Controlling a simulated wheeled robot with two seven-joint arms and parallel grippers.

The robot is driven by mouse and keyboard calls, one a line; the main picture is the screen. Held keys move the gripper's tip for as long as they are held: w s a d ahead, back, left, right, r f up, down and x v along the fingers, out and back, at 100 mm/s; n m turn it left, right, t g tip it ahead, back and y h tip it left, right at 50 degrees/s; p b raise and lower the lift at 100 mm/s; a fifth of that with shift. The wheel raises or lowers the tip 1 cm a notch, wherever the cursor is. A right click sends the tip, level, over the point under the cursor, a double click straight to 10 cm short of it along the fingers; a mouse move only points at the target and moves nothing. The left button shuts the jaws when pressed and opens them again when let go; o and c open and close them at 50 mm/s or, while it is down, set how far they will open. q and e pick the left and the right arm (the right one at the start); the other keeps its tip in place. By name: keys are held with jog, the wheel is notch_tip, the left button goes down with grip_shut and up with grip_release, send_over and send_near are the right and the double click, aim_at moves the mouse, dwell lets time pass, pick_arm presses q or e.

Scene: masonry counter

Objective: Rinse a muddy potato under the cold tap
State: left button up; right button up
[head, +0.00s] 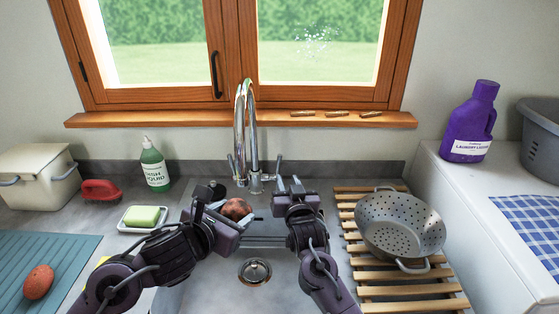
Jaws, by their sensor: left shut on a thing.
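A reddish-brown potato (237,209) is in my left gripper (229,210), which is shut on it over the sink (205,270), just below and in front of the tap. The gripper hides part of the potato. The chrome tap (240,125) has a tall curved spout with a lever on each side. I cannot make out running water. My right gripper (290,188) is empty, its fingers apart, just in front of and below the right lever (279,162). I cannot tell whether it touches the lever. Another potato (38,281) lies on the teal mat (75,250) at left.
Dish liquid (155,168), a soap dish (135,229) with green soap (145,215) and a red brush (100,190) stand left of the sink. A metal colander (400,222) sits on a wooden slatted rack (375,290) at right. The drain (255,272) is clear.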

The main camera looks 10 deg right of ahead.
aim_at(280, 161)
jog(key=w, duration=1.2)
jog(key=shift+f, duration=0.1)
jog(key=shift+s, duration=0.1)
grip_shut()
